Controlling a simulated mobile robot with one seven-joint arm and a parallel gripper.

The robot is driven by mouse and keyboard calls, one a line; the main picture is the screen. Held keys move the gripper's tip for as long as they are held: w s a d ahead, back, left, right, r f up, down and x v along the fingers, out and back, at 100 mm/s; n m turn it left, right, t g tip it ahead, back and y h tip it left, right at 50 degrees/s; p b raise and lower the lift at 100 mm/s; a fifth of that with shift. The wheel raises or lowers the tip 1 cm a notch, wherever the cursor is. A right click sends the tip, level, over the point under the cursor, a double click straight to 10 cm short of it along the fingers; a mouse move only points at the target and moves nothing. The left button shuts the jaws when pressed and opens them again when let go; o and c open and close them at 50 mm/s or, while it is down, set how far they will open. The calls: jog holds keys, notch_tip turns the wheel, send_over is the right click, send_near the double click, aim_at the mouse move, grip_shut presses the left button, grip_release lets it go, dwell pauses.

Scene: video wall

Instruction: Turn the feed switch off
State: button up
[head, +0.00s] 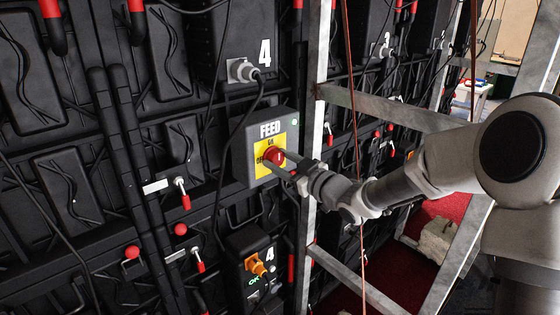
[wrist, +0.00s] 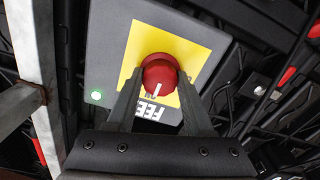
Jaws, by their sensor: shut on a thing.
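The feed switch is a red round knob (head: 274,156) on a yellow plate (head: 263,167), on a grey box labelled FEED (head: 251,136). A small green light (head: 294,122) glows at the box's upper right corner. My gripper (head: 282,160) reaches the knob from the right. In the wrist view my gripper (wrist: 160,92) has one finger on each side of the red knob (wrist: 160,74) and is shut on it. A white mark on the knob points toward the FEED lettering. The fingers cover part of that lettering and part of the plate.
A metal frame post (head: 311,130) stands just right of the box, with a crossbar (head: 385,107) behind my arm. Black cables and a grey plug (head: 242,70) lie above the box. An orange connector (head: 255,264) is below it. Red-tipped levers (head: 183,193) are at left.

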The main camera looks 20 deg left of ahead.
grip_shut()
jog(key=shift+f+b, duration=0.1)
jog(key=shift+b, duration=0.45)
jog(key=n+b, duration=0.3)
jog(key=b, duration=0.1)
jog(key=shift+f, duration=0.2)
jog(key=n+b, duration=0.4)
jog(key=b, duration=0.2)
jog(key=shift+n, duration=0.3)
jog(key=n+b, duration=0.5)
jog(key=shift+b, duration=0.35)
jog(key=n+b, duration=0.4)
jog(key=n, duration=0.1)
jog(key=shift+r, duration=0.2)
jog(key=shift+n, duration=0.3)
